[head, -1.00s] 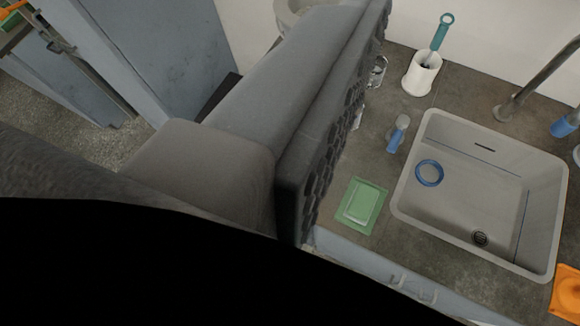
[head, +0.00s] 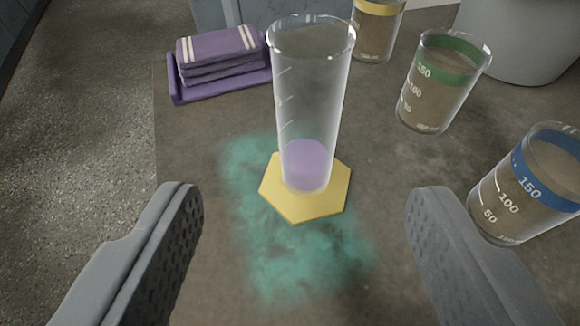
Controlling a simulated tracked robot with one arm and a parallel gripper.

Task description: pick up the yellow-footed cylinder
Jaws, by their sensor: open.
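The yellow-footed cylinder (head: 313,105) is a tall clear measuring cylinder with purple liquid at its bottom. It stands upright on its yellow hexagonal foot (head: 305,203) on the grey-brown worktop, near the middle of the head view. My gripper (head: 300,205) is open and empty. Its two grey fingers are wide apart, one at the lower left and one at the lower right. The cylinder stands ahead of and between them, and neither finger appears to touch it.
A teal stain (head: 285,265) spreads around the foot. Beakers with a green band (head: 438,85), a blue band (head: 530,190) and a yellow band (head: 376,25) stand to the right and behind. Folded purple cloths (head: 218,52) lie on a purple tray (head: 225,88) at back left, near the worktop's left edge.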

